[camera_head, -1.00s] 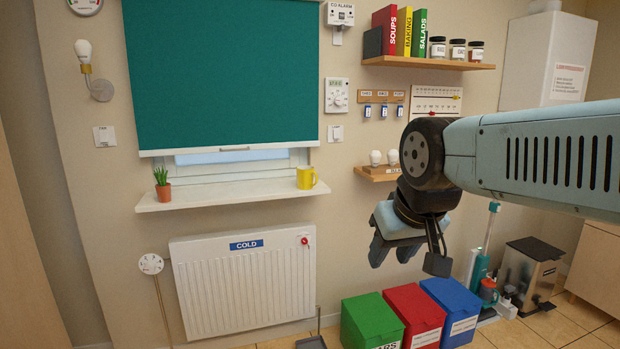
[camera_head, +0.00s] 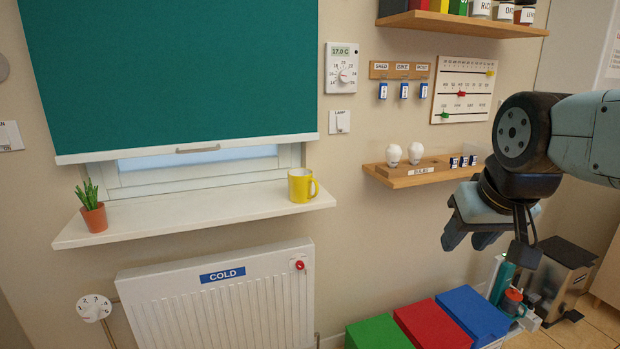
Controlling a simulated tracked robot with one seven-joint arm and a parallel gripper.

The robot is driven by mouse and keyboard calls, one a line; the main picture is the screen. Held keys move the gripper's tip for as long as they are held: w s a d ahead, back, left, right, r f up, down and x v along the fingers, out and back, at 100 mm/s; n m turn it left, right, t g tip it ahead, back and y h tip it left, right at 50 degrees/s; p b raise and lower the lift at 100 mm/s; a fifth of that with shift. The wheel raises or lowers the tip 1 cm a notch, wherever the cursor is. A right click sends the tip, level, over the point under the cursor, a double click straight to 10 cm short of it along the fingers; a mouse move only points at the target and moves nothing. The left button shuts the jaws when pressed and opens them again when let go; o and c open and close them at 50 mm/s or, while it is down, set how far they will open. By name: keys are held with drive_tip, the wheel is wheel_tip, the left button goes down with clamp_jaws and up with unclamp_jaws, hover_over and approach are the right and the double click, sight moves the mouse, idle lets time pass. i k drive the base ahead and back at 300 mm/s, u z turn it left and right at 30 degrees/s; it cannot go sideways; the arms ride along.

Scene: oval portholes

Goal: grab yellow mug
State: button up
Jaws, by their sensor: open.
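The yellow mug (camera_head: 301,186) stands upright near the right end of the white window sill (camera_head: 190,214), its handle pointing right. My gripper (camera_head: 484,243) is at the right of the view, well to the right of the mug and apart from it. It is open, hangs down with its fingers low, and nothing shows between them.
A potted plant (camera_head: 94,214) stands at the sill's left end. A green blind (camera_head: 170,75) hangs above. A radiator (camera_head: 225,305) is below. A small shelf with bulbs (camera_head: 420,174) lies between mug and gripper. The middle of the sill is clear.

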sight(300, 180)
drive_tip(key=u, duration=0.2)
drive_tip(key=i, duration=0.85)
drive_tip(key=u, duration=0.45)
